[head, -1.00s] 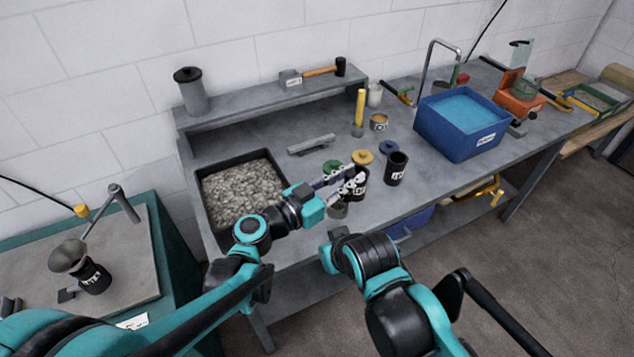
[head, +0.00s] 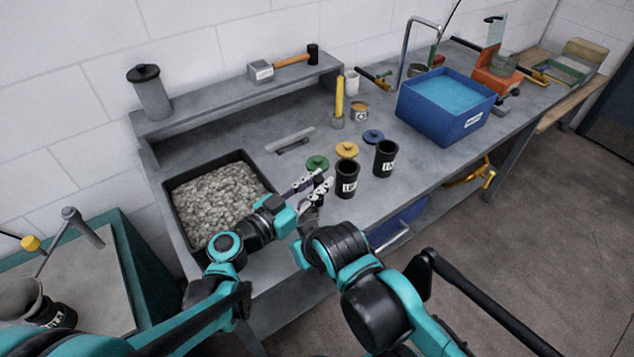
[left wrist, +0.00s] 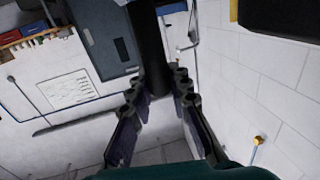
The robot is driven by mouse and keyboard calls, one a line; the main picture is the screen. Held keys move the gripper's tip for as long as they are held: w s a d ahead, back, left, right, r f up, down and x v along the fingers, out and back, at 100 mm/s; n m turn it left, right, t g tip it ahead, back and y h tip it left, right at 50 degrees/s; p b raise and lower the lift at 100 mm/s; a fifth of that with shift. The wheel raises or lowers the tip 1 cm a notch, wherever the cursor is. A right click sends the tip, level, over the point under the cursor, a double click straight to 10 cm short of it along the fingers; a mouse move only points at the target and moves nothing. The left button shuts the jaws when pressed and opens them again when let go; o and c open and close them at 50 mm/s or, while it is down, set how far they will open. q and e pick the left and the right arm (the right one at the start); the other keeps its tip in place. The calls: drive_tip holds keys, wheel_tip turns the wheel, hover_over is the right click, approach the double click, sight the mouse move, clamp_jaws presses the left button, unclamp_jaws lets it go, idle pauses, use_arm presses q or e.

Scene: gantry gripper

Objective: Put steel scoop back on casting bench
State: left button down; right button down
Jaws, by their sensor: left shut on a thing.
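My left gripper (head: 320,186) is shut on a dark upright piece, which shows between the fingers in the left wrist view (left wrist: 152,45). A small grey metal cup (head: 308,214) hangs just below the fingers in the head view. The two look like the steel scoop, with its handle in the grip, but the fingers hide much of it. It is over the front part of the grey casting bench (head: 405,160), between the gravel tray and the black canisters. I cannot tell whether it touches the bench.
Two labelled black canisters (head: 347,180) stand just right of the gripper. Green, yellow (head: 347,149) and blue lids lie behind. A gravel tray (head: 262,163) is at left, a blue water tub (head: 440,125) at right. A grey bar (head: 290,140) lies near the shelf.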

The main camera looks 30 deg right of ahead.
use_arm(q)
drive_tip(key=c, duration=1.8)
unclamp_jaws()
drive_tip(key=shift+f, duration=0.25)
drive_tip(key=shift+c, duration=0.2)
use_arm(e)
drive_tip(key=shift+f, duration=0.2)
use_arm(q)
drive_tip(key=o, duration=0.4)
drive_tip(key=shift+w, duration=0.1)
use_arm(e)
drive_tip(key=shift+w, duration=0.1)
use_arm(q)
drive_tip(key=shift+r, duration=0.1)
use_arm(e)
drive_tip(key=shift+r, duration=0.1)
use_arm(q)
drive_tip(key=shift+r, duration=0.1)
use_arm(e)
drive_tip(key=shift+r, duration=0.1)
